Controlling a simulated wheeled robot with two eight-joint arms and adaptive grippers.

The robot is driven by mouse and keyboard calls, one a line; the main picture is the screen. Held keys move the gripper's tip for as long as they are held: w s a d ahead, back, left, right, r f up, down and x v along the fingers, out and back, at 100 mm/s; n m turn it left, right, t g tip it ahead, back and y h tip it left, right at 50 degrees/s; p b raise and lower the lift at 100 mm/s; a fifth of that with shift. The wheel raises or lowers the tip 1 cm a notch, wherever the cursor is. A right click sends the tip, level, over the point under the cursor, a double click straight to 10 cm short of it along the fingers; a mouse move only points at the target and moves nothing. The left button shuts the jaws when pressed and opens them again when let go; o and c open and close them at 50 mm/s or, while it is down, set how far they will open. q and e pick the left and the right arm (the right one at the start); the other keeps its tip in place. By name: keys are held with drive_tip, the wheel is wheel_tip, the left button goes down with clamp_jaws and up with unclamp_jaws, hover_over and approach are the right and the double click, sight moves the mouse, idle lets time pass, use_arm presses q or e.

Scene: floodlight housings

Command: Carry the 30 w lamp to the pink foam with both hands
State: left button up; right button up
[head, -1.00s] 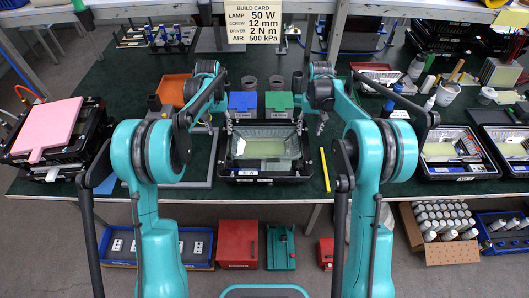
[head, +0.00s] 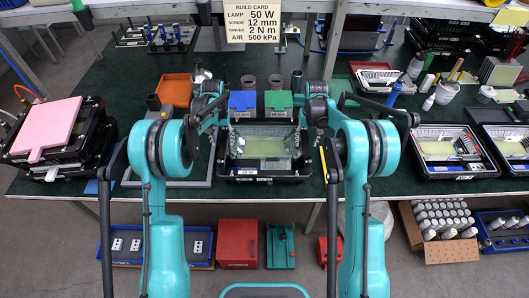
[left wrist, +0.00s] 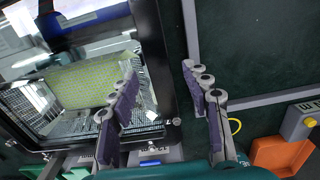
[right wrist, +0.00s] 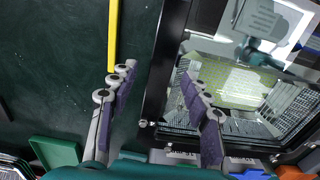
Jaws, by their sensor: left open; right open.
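The lamp, a black-framed floodlight housing (head: 264,174) with a glass front and a yellow-green panel inside, lies face up at the front middle of the bench. The small labels on its front edge are too small to read surely. The pink foam (head: 45,125) lies on a stack of black housings at the far left. My left gripper (left wrist: 158,76) is open, one finger over the glass side and one outside the lamp's side wall. My right gripper (right wrist: 158,74) is open in the same way at the opposite side wall. Contact cannot be told; arms partly hide both grippers in the head view.
Behind the lamp are a blue bin (head: 242,101) and a green bin (head: 278,100). A yellow strip (head: 323,163) lies just right of it. Black trays with parts (head: 455,171) stand at the right.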

use_arm(q)
drive_tip(key=shift+f, duration=0.45)
use_arm(e)
drive_tip(key=shift+f, duration=0.4)
use_arm(q)
drive_tip(key=shift+c, duration=0.3)
use_arm(e)
drive_tip(key=shift+c, duration=0.3)
use_arm(q)
clamp_jaws()
use_arm(e)
clamp_jaws()
use_arm(q)
drive_tip(key=shift+r, duration=0.2)
use_arm(e)
drive_tip(key=shift+r, duration=0.15)
